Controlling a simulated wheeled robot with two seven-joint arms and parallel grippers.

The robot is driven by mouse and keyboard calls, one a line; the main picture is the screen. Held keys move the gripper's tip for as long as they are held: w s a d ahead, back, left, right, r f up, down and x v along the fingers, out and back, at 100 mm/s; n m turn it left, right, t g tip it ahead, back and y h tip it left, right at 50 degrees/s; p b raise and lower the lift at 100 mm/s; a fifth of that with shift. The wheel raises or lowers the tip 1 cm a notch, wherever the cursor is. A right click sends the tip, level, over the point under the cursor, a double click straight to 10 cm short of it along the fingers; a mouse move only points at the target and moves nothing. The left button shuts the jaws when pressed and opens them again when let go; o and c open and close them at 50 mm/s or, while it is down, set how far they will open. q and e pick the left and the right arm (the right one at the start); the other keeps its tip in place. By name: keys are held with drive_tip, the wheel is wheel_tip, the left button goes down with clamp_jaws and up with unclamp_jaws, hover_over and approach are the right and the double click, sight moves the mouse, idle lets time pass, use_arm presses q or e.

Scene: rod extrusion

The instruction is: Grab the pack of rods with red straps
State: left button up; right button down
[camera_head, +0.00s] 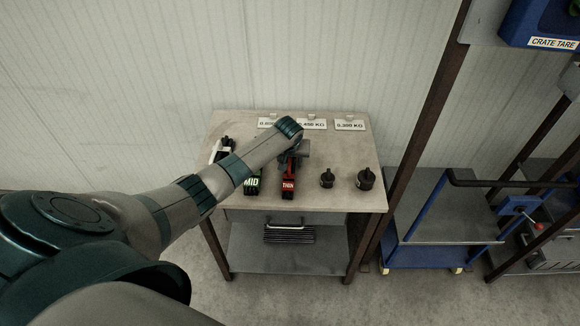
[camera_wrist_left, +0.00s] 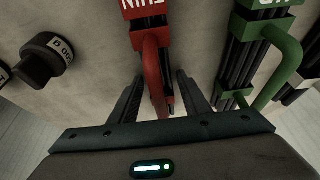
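The rod pack with red straps (camera_head: 288,186), labelled THIN, lies on the table top near its front middle. In the left wrist view the red pack (camera_wrist_left: 150,45) shows its red handle running down between my fingers. My left gripper (camera_head: 297,150) is over the back part of this pack, partly hidden by the wrist in the head view. In the wrist view the left gripper (camera_wrist_left: 160,78) is open, one finger on each side of the red handle, with gaps visible. My right gripper is in neither view.
A green-strapped pack (camera_head: 252,185) labelled MID lies just left of the red one, and a white-strapped pack (camera_head: 221,150) lies farther left. Two black weights (camera_head: 327,178) (camera_head: 366,179) stand to the right. Weight cards (camera_head: 350,125) stand along the back edge.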

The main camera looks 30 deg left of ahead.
use_arm(q)
clamp_jaws()
drive_tip(key=shift+r, duration=0.1)
drive_tip(key=shift+r, duration=0.4)
drive_tip(key=r, duration=0.1)
drive_tip(key=r+b, duration=0.1)
drive_tip(key=r, duration=0.1)
drive_tip(key=shift+w+d+r+b, duration=0.1)
drive_tip(key=shift+d+r+b, duration=0.05)
drive_tip(key=shift+d+b, duration=0.2)
drive_tip(key=d+r+b, duration=0.3)
drive_tip(key=d+r, duration=0.3)
drive_tip(key=d, duration=0.5)
drive_tip(key=shift+r, duration=0.4)
